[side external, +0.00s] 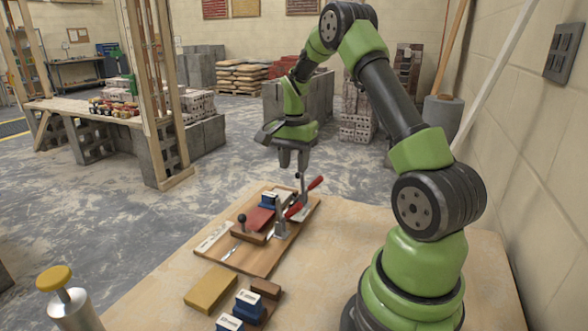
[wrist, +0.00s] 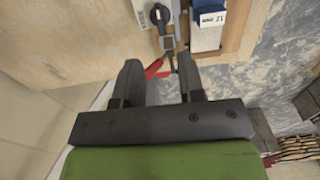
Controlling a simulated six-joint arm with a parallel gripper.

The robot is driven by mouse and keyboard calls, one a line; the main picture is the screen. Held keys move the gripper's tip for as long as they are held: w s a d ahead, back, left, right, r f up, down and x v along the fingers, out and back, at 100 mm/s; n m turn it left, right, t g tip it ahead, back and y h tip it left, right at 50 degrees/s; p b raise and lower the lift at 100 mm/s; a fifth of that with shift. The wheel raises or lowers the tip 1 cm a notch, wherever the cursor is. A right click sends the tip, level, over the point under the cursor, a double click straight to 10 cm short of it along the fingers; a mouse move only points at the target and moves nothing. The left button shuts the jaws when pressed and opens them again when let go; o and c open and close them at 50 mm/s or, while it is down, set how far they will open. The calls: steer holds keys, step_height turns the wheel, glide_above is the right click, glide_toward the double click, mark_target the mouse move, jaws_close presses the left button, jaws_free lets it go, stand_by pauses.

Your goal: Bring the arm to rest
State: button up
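My gripper (side external: 293,165) hangs over the far end of a wooden board, fingers pointing down. It also shows in the wrist view (wrist: 160,62), its two dark fingers apart with nothing held between them. A clamp with red handles (side external: 303,198) stands on the board below the gripper. In the wrist view a red handle (wrist: 155,69) shows between the fingertips, seemingly beyond them; the exact distance is unclear. My green and black arm reaches from its base at the right of the table.
The wooden board (side external: 255,262) also carries a blue block with a white label (side external: 268,200) and a black knob (side external: 241,218). Nearer lie a yellow block (side external: 210,289), a blue block (side external: 249,303) and a yellow-topped metal cylinder (side external: 62,290). A wall (side external: 525,140) stands at the right.

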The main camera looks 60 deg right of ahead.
steer(key=s+a+r+n+t, duration=0.1)
steer(key=a+r+n+t, duration=0.35)
steer(key=a+r, duration=0.9)
steer(key=s+a+r+n+t+y, duration=0.2)
steer(key=s+a+n, duration=0.7)
steer(key=s+a, duration=0.3)
steer(key=shift+s+a+r+n+t, duration=0.25)
steer(key=shift+s+r+n+t, duration=0.1)
